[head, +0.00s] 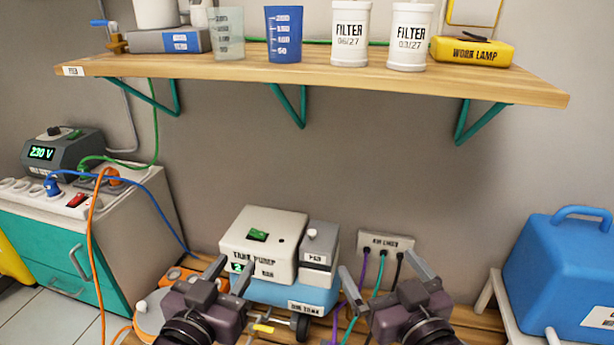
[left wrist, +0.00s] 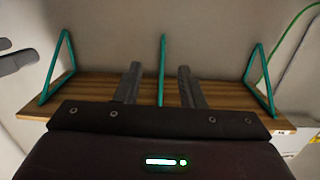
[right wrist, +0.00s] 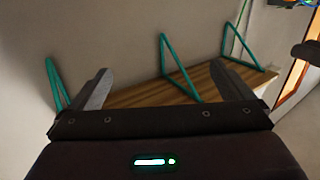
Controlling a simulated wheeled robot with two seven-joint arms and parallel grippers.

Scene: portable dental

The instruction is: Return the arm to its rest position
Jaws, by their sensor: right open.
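My left gripper (head: 234,263) is low in the head view, in front of the tank pump (head: 265,240). Its fingers are apart with a narrow gap and nothing between them, as the left wrist view (left wrist: 159,75) also shows. My right gripper (head: 379,265) is to its right, in front of the air lines panel (head: 385,241). Its fingers are spread wide and empty in the right wrist view (right wrist: 162,75). Both grippers are below the wall shelf (head: 330,73). The rest of each arm is mostly out of view.
The shelf holds a blue cup (head: 284,35), two filter canisters (head: 350,35) and a yellow work lamp box (head: 472,52). A blue case (head: 560,275) stands at the right. A cabinet (head: 75,240) with cables stands at the left. Hoses (head: 377,290) hang behind the right gripper.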

